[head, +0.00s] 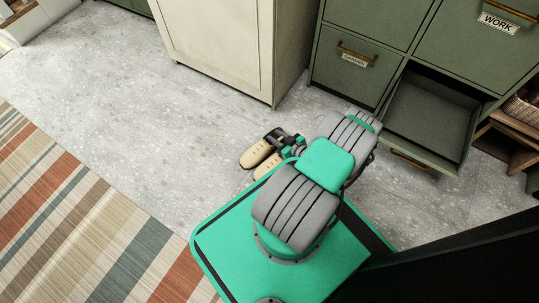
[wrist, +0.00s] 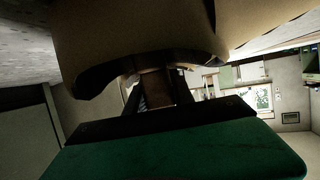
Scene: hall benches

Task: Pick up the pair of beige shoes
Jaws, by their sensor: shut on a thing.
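The pair of beige shoes (head: 257,154) shows in the head view just left of my arm, over the grey floor. One shoe is in plain sight and the second is partly hidden behind my arm and base. My gripper (head: 277,138) is at the shoes' upper right end, shut on them. In the wrist view a large beige and dark shape, the shoes (wrist: 140,35), fills the top of the picture right at the gripper (wrist: 155,88). The fingertips are mostly hidden there. I cannot tell how high the shoes are above the floor.
A striped rug (head: 75,215) lies at the left. A cream cabinet (head: 215,45) stands behind the shoes. Green drawers (head: 360,60) stand at the right, with a low drawer (head: 425,120) pulled open and empty. Grey floor at left is clear.

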